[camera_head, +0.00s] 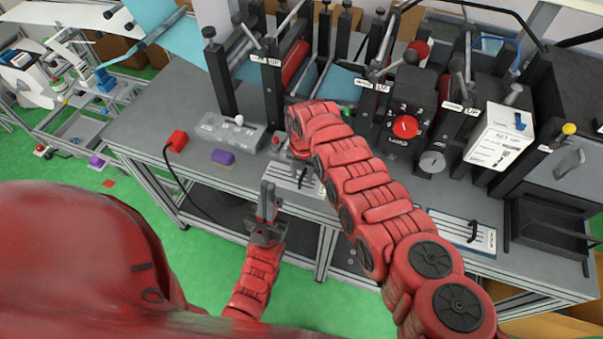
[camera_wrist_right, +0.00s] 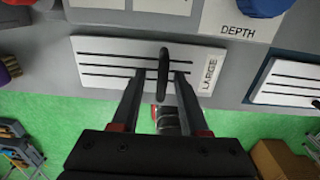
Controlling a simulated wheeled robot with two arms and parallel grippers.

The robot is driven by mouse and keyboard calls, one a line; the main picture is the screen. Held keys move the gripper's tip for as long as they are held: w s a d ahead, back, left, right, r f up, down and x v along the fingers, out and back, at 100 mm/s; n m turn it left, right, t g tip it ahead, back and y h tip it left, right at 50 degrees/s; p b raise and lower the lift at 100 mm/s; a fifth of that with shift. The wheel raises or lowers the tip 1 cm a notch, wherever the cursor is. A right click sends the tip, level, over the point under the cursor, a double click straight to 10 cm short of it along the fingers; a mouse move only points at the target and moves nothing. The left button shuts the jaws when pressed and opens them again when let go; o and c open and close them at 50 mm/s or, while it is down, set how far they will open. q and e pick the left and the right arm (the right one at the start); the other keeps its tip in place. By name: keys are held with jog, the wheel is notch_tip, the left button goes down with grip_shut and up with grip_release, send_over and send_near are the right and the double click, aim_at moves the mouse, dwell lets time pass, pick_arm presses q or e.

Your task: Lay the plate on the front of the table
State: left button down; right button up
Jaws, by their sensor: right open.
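A white plate (camera_wrist_right: 100,58) marked LARGE, with dark slots and a black upright handle (camera_wrist_right: 164,72), lies flat at the table's front edge. Part of it shows in the head view (camera_head: 284,176), partly covered by my right arm. My right gripper (camera_wrist_right: 161,76) is open, its fingers on either side of the handle; I cannot tell whether they touch it. In the head view the right gripper is hidden behind my arm. My left gripper (camera_head: 268,193) is in front of the table, below the plate, and its finger gap is unclear.
A second slotted plate (camera_head: 470,234) lies to the right at the front edge. The machine with rollers and a red knob (camera_head: 405,127) stands behind.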

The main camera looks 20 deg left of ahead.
aim_at(303, 174)
jog(key=shift+w+d+r, duration=0.1)
jog(key=shift+r, duration=0.3)
notch_tip(303, 174, up, 3)
jog(key=shift+f+p, duration=0.2)
jog(key=shift+p, duration=0.4)
notch_tip(303, 174, up, 8)
jog(key=b, duration=0.2)
jog(key=shift+r+b, duration=0.25)
jog(key=shift+b, duration=0.15)
